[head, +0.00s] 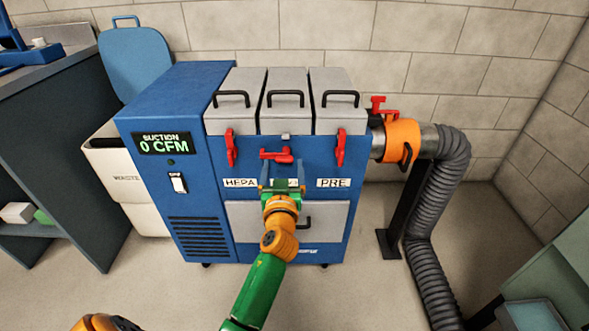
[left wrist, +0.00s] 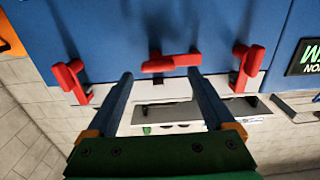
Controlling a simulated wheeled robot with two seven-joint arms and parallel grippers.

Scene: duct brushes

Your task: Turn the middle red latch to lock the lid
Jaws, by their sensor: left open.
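The middle red latch (head: 277,155) lies turned sideways on the blue machine's front, below the grey middle lid (head: 286,118). In the left wrist view the latch (left wrist: 171,64) also lies across, just beyond the fingertips. My left gripper (head: 280,172) is open and empty, its two blue fingers pointing at the machine just below the latch. In the left wrist view the gripper (left wrist: 161,76) has the latch roughly centred across its gap; I cannot tell whether they touch. The label under the middle latch is mostly hidden by the gripper. My right gripper is not in view.
Two other red latches, the left one (head: 230,147) and the right one (head: 340,147), hang upright beside the middle one. A grey drawer (head: 240,222) is below. An orange collar (head: 402,141) and grey hose (head: 455,170) stand right. A white waste bin (head: 112,165) stands left.

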